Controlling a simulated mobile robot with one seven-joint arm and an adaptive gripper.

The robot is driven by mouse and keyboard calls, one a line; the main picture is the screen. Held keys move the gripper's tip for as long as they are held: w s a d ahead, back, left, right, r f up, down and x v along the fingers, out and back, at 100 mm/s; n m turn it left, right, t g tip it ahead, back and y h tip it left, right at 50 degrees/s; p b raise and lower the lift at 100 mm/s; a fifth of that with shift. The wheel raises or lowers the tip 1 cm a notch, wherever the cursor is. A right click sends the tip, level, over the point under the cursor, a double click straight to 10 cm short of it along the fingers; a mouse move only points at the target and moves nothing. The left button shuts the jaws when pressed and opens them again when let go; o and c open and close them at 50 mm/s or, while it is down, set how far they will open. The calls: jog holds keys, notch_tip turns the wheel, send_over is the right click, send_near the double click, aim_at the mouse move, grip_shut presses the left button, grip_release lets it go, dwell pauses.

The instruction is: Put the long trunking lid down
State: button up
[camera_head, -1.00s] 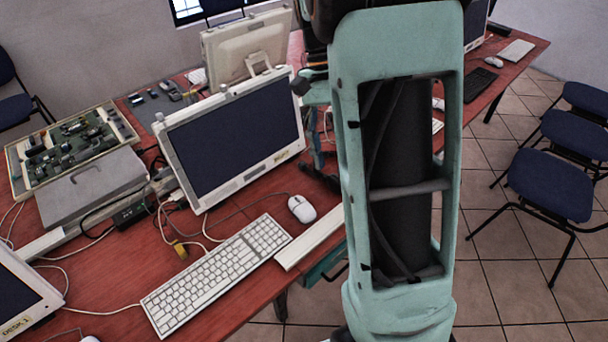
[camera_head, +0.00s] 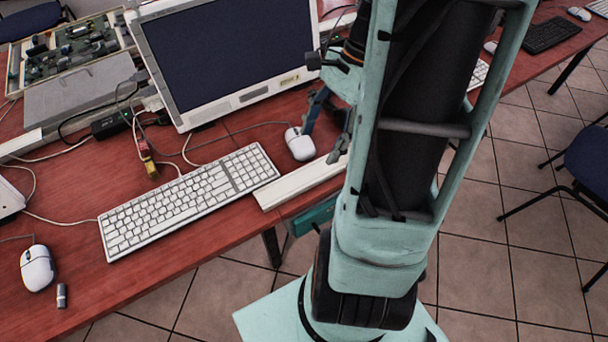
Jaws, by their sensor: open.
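The long trunking lid (camera_head: 300,183) is a white, narrow strip. It lies on the red desk near its front edge, just right of the keyboard, slanting up to the right. Its right end is hidden behind my arm. My gripper (camera_head: 326,138) has dark fingers spread apart. In the picture it is just above the lid's visible right part, beside the white mouse. The fingers are not closed on the lid. I cannot tell whether a fingertip touches it.
A white keyboard (camera_head: 190,198) lies left of the lid. A white mouse (camera_head: 299,144) is close to the gripper, and a monitor (camera_head: 232,60) stands behind. Another mouse (camera_head: 37,268) and a small stick (camera_head: 62,295) lie at the lower left. Bare desk (camera_head: 140,275) shows in front of the keyboard.

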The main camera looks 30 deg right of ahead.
jog(key=f, duration=0.1)
jog(key=b, duration=0.2)
send_over(302, 178)
jog(key=d, duration=0.2)
jog(key=f, duration=0.5)
jog(key=shift+s+d, duration=0.15)
jog(key=shift+s, duration=0.05)
jog(key=x, duration=0.5)
jog(key=shift+w+d+f+b, duration=0.15)
jog(key=shift+w+d+b, duration=0.1)
jog(key=shift+w+b, duration=0.15)
jog(key=c, duration=1.2)
jog(key=shift+c, duration=0.2)
